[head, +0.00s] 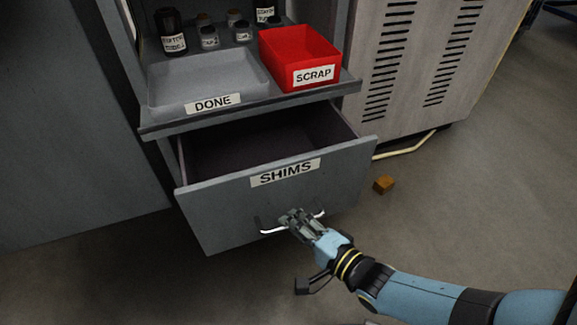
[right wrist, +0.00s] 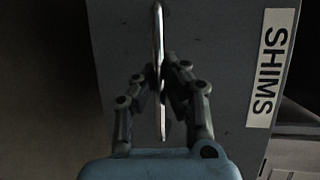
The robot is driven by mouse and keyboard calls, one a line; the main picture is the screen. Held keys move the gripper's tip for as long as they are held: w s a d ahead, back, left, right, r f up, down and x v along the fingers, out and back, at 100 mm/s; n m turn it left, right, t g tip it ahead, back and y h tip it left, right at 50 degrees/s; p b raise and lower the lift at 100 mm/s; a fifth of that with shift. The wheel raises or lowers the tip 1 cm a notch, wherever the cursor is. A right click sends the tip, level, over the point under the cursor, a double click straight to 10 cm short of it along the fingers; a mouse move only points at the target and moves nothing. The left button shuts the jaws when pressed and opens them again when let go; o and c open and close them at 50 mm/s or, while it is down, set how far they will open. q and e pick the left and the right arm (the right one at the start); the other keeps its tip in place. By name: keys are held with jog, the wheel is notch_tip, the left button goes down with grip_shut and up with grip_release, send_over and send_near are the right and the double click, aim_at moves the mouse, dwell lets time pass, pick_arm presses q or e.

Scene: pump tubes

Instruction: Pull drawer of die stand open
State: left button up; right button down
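The grey drawer (head: 225,205) labelled SHIMS (head: 286,172) stands pulled out of the stand, and its dark inside shows behind the front panel. Its pale bar handle (head: 272,231) runs across the lower front. My right gripper (head: 291,217) is at the middle of this handle. In the right wrist view the fingers (right wrist: 160,78) close in on both sides of the handle (right wrist: 159,30), and the SHIMS label (right wrist: 272,68) is at the right. The fingers hide part of the bar. My left gripper is not in view.
Above the drawer, a shelf (head: 250,113) holds a grey DONE tray (head: 165,103), a red SCRAP bin (head: 290,78) and several small jars. A vented cabinet (head: 425,65) stands at the right. A small brown block (head: 384,185) lies on the floor right of the drawer.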

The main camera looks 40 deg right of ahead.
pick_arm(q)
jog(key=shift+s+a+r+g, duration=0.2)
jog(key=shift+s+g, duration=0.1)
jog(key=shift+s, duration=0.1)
pick_arm(e)
jog(key=shift+s+a+f, duration=0.1)
jog(key=shift+s+a, duration=0.1)
jog(key=shift+s, duration=0.7)
jog(key=shift+s+a+f, duration=0.1)
jog(key=shift+s+a, duration=0.1)
jog(key=shift+s, duration=0.65)
jog(key=c, duration=2)
grip_release()
jog(key=o, duration=0.6)
jog(key=shift+w+r, duration=0.1)
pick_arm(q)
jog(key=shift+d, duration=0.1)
pick_arm(e)
jog(key=v, duration=0.7)
jog(key=shift+s, duration=0.25)
